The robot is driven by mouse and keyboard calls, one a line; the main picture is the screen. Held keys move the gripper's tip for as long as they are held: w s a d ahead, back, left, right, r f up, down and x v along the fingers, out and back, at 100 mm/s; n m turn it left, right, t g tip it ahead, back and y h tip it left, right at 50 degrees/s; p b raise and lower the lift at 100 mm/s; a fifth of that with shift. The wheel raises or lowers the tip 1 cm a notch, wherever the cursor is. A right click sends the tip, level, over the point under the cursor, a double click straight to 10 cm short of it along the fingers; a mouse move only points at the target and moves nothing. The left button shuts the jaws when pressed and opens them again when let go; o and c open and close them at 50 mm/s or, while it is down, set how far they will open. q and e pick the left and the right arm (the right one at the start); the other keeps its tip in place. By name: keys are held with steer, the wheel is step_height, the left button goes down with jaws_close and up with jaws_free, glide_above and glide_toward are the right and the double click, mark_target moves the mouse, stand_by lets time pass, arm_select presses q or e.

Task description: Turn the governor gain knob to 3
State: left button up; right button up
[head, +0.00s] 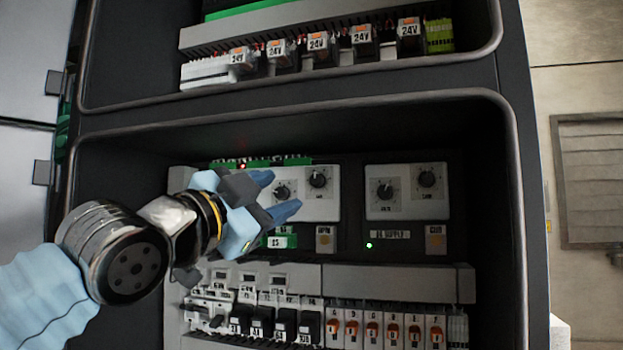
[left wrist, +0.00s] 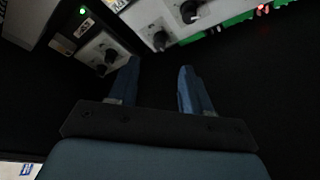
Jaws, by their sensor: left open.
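Two light control plates sit side by side in the lower cabinet bay. The left plate (head: 325,205) has two black knobs, a lower-left one (head: 282,191) and an upper-right one (head: 318,178). The right plate (head: 408,209) also has a lower-left knob (head: 385,192) and an upper-right knob (head: 426,178). The small labels are too blurred to tell which knob is governor gain. My left gripper (head: 284,193) is open and empty, with its fingers in front of the left plate. In the left wrist view its two blue fingers (left wrist: 159,70) stand apart, with knobs (left wrist: 160,40) beyond them. My right gripper is out of view.
A thick frame edge (head: 300,107) surrounds the recessed bay. Below the plates runs a row of breakers (head: 270,322) and orange-marked switches (head: 372,330). Several 24V relays (head: 318,45) sit in the upper bay. A green light (head: 369,245) glows below the right plate.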

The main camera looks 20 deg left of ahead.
mark_target(313, 182)
arm_select(q)
steer(key=p+x, duration=0.3)
steer(key=x, duration=0.5)
steer(key=shift+r, duration=0.1)
steer(key=shift+w+d, duration=0.15)
steer(key=shift+w, duration=0.3)
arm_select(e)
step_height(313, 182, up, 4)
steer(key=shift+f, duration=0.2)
arm_select(q)
steer(key=shift+c, duration=0.3)
